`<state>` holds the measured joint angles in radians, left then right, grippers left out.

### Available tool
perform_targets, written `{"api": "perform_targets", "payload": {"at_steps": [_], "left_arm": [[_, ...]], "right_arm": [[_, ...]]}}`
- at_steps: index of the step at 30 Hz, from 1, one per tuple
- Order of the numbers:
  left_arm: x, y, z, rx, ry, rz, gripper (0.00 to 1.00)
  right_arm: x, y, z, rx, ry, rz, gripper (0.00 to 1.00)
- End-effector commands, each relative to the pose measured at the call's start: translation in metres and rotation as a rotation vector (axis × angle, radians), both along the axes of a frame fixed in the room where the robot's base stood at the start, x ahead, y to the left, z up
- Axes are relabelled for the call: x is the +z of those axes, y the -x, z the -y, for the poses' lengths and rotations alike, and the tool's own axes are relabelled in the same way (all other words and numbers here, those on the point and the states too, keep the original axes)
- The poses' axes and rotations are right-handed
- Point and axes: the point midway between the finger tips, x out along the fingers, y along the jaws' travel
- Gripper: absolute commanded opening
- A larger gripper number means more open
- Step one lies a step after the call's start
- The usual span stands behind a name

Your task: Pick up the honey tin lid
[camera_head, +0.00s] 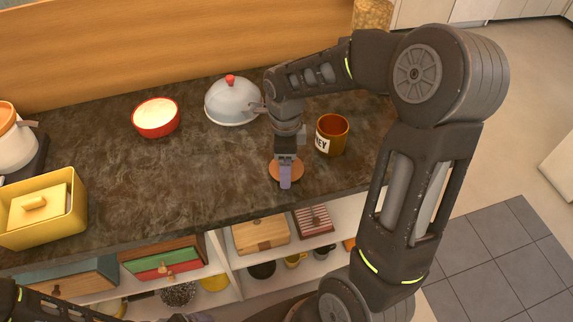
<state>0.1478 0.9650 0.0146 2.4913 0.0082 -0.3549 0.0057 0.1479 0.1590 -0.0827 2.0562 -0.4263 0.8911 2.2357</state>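The honey tin lid looks to be the round orange-brown disc (273,172) lying flat on the dark counter near its front edge. My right gripper (286,178) points down over the disc and covers its middle. I cannot tell whether its fingers touch the disc or whether they are open. The honey tin (333,140) is an amber, open-topped can with a white label partly reading "EY". It stands upright to the right of and behind the disc. Part of my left arm shows at the bottom left, but its gripper is not in view.
A domed cover with a red knob (230,100) stands behind my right gripper. A red bowl (156,118) and a yellow box (40,208) stand to the left. Shelves with boxes (261,233) lie below the counter edge. The counter left of the disc is clear.

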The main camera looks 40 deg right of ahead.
Motion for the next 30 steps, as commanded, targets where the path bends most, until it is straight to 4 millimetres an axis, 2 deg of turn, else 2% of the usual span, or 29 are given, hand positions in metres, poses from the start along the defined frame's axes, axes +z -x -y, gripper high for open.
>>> {"api": "perform_targets", "payload": {"at_steps": [8,25,30], "left_arm": [[0.0000,0.0000,0.0001,0.000,0.000,0.000,0.86],[0.0001,-0.0001,0.0000,0.000,0.000,0.000,0.86],[0.0002,-0.0001,0.0001,0.000,0.000,0.000,0.86]], "right_arm": [[0.0004,-0.0002,0.0000,0.000,0.000,0.000,0.84],[0.0005,-0.0001,0.0000,0.000,0.000,0.000,0.38],[0.0006,-0.0003,0.0000,0.000,0.001,0.001,0.37]]}}
